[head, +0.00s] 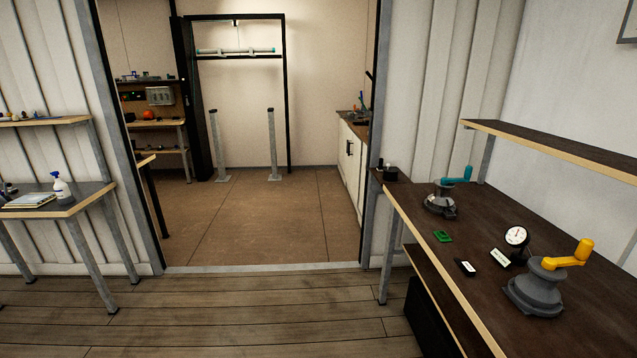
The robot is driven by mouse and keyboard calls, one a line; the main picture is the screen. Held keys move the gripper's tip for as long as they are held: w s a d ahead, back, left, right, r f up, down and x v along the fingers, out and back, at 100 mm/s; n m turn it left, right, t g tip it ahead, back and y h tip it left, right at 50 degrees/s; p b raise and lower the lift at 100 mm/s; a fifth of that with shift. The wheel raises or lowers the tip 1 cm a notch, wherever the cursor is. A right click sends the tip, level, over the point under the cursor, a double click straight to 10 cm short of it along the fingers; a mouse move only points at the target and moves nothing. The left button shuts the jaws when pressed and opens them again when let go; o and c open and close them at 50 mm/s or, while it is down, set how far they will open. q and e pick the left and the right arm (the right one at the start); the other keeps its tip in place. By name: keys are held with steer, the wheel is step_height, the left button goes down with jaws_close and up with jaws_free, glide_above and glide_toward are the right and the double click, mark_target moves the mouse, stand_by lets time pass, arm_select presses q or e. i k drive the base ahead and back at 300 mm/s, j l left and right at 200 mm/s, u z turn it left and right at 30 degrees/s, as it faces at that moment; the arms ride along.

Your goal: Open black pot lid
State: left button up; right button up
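A small black pot-like object (390,173) stands at the far left corner of the dark workbench (470,240) on the right. It is small and dark in the head view, so I cannot tell its lid from its body or whether it is open. Neither of my grippers shows in the head view.
On the workbench are a winch with a teal handle (440,205), a grey winch with a yellow handle (538,290), a dial gauge (516,237) and a green item (442,236). A doorway opens ahead. The plank floor (230,310) before it is clear. A side table (60,205) stands left.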

mark_target(389, 170)
steer(key=i, duration=0.8)
steer(key=i+z, duration=0.1)
steer(key=i, duration=0.7)
steer(key=i+j+z, duration=0.15)
steer(key=i+z, duration=0.25)
steer(key=i+j+z, duration=0.35)
steer(key=i, duration=0.25)
steer(key=i+j+z, duration=0.4)
